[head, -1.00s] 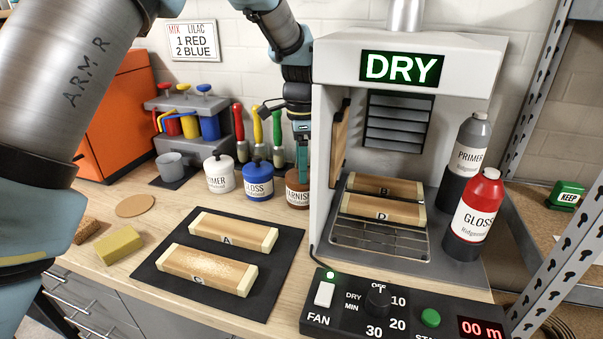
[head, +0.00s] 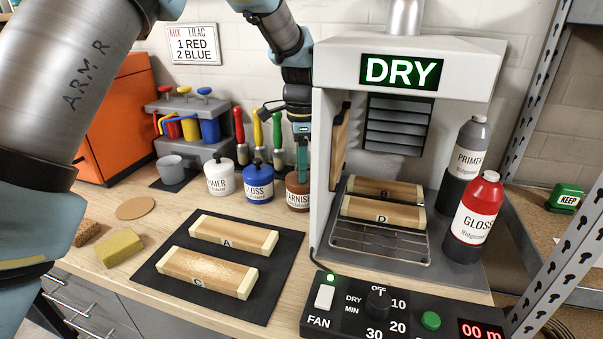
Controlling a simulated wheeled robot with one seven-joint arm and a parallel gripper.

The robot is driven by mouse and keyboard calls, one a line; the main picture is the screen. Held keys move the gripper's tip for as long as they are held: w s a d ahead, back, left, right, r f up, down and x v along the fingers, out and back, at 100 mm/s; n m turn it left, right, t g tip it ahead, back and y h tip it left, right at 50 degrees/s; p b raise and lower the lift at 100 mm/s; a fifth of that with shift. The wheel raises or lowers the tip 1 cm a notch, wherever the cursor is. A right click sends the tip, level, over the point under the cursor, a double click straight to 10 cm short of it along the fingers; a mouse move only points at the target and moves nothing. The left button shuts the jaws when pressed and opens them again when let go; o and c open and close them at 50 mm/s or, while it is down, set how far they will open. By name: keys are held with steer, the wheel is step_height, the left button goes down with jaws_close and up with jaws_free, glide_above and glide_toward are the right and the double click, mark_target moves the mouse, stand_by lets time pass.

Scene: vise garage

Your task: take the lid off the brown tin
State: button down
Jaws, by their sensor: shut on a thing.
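The brown tin (head: 297,196), labelled VARNISH, stands upright on the bench, at the right end of a row of three tins. My gripper (head: 302,174) points straight down onto the top of the brown tin. Its jaws are shut on the lid's knob, which they hide along with part of the lid. I cannot tell whether the lid is seated or slightly raised; no clear gap shows.
The blue gloss tin (head: 258,184) stands close at the left, with the white primer tin (head: 220,178) beyond it. The drying cabinet's wall (head: 322,170) rises just to the right. A dark mat (head: 285,262) with two wooden blocks lies in front.

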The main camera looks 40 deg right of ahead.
steer(key=shift+a+f, duration=0.15)
steer(key=shift+f, duration=0.1)
